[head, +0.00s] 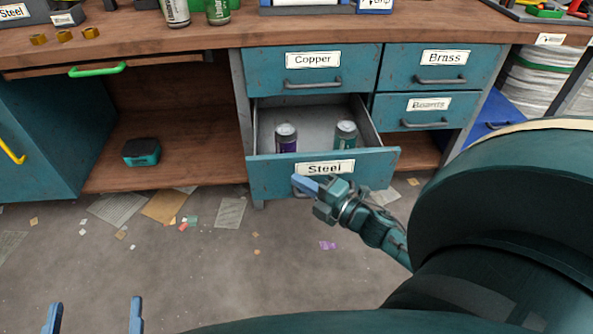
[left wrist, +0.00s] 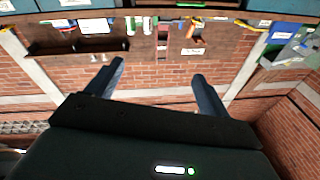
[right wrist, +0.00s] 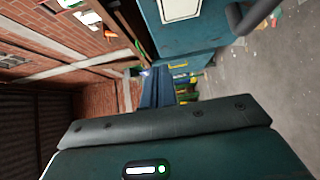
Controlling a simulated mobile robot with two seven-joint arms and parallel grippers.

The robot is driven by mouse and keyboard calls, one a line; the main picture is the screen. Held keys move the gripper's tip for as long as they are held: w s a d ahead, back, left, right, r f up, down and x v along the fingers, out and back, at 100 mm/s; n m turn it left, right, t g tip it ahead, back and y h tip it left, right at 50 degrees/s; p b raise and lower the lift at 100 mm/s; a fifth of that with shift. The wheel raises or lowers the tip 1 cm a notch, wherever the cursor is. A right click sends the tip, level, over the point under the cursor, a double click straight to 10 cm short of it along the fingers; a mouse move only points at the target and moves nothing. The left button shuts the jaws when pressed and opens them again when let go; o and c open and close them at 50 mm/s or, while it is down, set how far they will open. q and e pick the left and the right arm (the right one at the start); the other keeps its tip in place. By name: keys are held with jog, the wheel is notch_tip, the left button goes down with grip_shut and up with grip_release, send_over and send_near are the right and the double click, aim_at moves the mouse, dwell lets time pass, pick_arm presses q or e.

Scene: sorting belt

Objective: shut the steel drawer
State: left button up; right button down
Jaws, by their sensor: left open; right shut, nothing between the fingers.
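The steel drawer (head: 370,173) is pulled out of the bench, its teal front labelled "Steel" and its grey inside visible. A purple can (head: 286,138) and a green can (head: 345,134) stand in it. My right gripper (head: 304,184) is shut and empty, its fingertips at the lower part of the drawer front, by the left end of the handle. The gripper hides most of the handle; I cannot tell if it touches. In the right wrist view a teal front with a white label (right wrist: 180,8) is close to the shut fingers (right wrist: 158,88). My left gripper (head: 95,316) is open and empty, low at the left, away from the drawer.
The Copper (head: 312,80) and Brass (head: 442,75) drawers and another drawer below Brass (head: 424,112) are shut. A teal box (head: 141,151) lies on the lower shelf. Papers and scraps litter the floor. My right arm fills the lower right of the head view.

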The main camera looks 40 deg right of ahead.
aim_at(284, 160)
jog(key=w, duration=0.2)
jog(key=w+d+b, duration=0.1)
jog(key=shift+w+d+f, duration=0.1)
jog(key=shift+w, duration=0.3)
pick_arm(q)
jog(key=shift+w+d, duration=0.1)
jog(key=shift+w, duration=0.1)
pick_arm(e)
jog(key=shift+w+d, duration=0.3)
jog(key=shift+w, duration=0.15)
